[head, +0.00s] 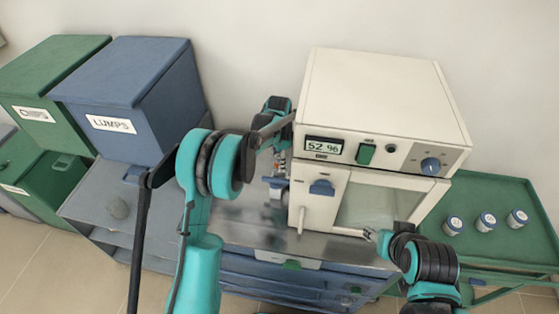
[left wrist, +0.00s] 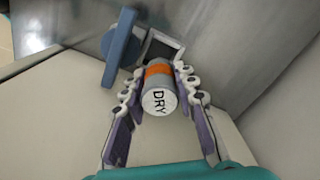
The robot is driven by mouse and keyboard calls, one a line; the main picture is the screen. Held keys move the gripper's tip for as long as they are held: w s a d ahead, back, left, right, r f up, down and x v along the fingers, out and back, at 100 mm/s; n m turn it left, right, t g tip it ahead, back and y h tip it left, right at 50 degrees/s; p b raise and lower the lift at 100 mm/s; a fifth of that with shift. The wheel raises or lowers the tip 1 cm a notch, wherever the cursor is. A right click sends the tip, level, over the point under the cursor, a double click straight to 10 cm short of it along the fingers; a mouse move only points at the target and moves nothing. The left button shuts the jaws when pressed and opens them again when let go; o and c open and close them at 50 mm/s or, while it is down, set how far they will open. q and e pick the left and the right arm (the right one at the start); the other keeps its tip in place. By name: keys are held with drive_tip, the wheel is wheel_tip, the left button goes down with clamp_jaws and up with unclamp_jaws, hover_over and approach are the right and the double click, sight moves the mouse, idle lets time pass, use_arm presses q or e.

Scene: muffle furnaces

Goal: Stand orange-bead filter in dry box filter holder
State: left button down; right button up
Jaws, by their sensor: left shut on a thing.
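My left gripper (left wrist: 159,84) is shut on the orange-bead filter (left wrist: 159,99), a grey cylinder with an orange band and the word DRY on its end. In the left wrist view, a square holder (left wrist: 178,48) with a dark opening lies just beyond the filter. The filter overlaps its near edge, so I cannot tell whether they touch. In the head view my left gripper (head: 278,160) is at the left side of the white dry box (head: 385,95), partly hidden by my arm. My right gripper (head: 371,236) is by the box's front window; its jaws are too small to judge.
A blue lever (left wrist: 120,45) stands beside the holder. The box display (head: 323,145) reads 52 %. A green tray (head: 500,190) at the right carries several small labelled jars (head: 486,222). Blue and green bins (head: 135,95) stand at the left, one marked LUMPS.

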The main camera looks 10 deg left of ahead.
sight(279, 176)
use_arm(q)
drive_tip(key=shift+f+b, duration=1)
drive_tip(key=shift+f, duration=0.95)
wheel_tip(279, 176, down, 3)
drive_tip(key=shift+r+b, duration=0.1)
drive_tip(key=shift+b, duration=1)
drive_tip(key=shift+s+d+f+b, duration=0.2)
drive_tip(key=shift+s+f+b, duration=0.2)
drive_tip(key=shift+s+b, duration=0.05)
drive_tip(key=c, duration=1.2)
unclamp_jaws()
drive_tip(key=shift+o, duration=0.9)
drive_tip(key=shift+w+f, duration=0.2)
drive_tip(key=shift+f, duration=0.05)
drive_tip(key=shift+w+a+f, duration=0.15)
drive_tip(key=shift+w+f, duration=0.1)
drive_tip(key=shift+w, duration=0.05)
drive_tip(key=shift+s+r, duration=0.15)
drive_tip(key=shift+r, duration=0.05)
